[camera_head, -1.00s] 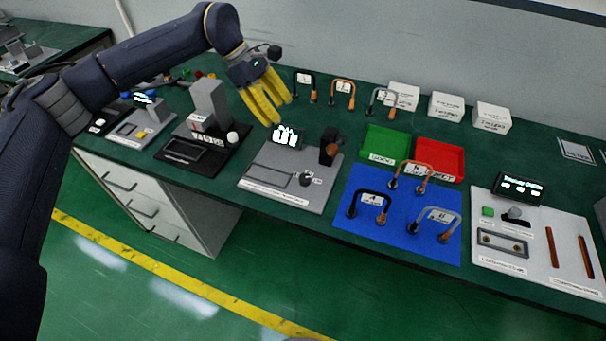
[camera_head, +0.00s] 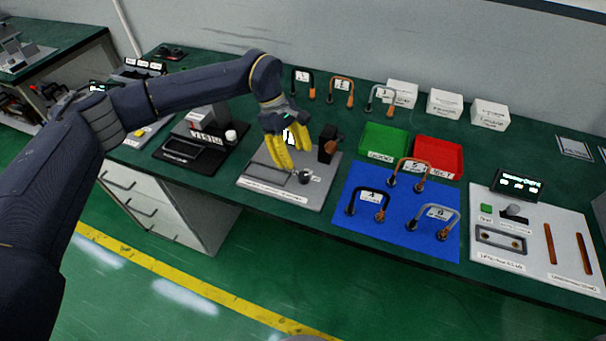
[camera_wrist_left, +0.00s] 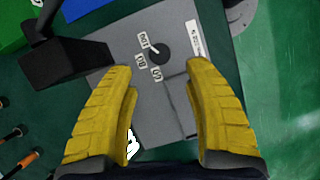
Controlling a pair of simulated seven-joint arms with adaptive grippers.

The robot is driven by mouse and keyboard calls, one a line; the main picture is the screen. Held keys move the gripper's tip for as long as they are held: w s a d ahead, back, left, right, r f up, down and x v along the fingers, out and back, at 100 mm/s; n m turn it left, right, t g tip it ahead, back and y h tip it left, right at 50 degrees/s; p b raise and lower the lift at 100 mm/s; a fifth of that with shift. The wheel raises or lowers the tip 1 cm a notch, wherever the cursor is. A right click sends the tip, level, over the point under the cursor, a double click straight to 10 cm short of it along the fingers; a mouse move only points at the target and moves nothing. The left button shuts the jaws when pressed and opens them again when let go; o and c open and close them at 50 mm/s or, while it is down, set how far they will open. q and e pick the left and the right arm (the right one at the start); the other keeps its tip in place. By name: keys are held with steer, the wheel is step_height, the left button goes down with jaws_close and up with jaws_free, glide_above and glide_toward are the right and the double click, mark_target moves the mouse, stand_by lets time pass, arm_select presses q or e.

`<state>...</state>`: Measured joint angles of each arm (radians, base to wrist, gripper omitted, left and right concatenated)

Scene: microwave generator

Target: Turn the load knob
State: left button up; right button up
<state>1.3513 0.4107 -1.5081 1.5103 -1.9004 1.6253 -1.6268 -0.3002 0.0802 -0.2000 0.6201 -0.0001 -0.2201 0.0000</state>
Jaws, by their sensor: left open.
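The load knob (camera_head: 305,177) is a small dark round knob at the front right of a grey station plate (camera_head: 262,190) in the head view. In the left wrist view the knob (camera_wrist_left: 160,55) is a dark disc with small white number labels beside it. My left gripper (camera_head: 298,163) has yellow fingers, is open and empty, and hangs over the plate just behind the knob. In the left wrist view its fingers (camera_wrist_left: 164,78) are spread wide, and the knob lies beyond the tips, between their lines, apart from them. My right gripper is not in view.
A black block with a brown part (camera_head: 328,146) stands on the plate right of my fingers. A lit display (camera_head: 289,136) is partly hidden behind them. A blue mat (camera_head: 350,228) with several handles lies to the right. Green (camera_head: 384,141) and red (camera_head: 438,157) trays sit behind it.

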mark_target(303, 175)
arm_select(q)
steer(key=x, duration=0.7)
steer(key=shift+f, duration=0.2)
steer(key=shift+o, duration=0.2)
jaws_close()
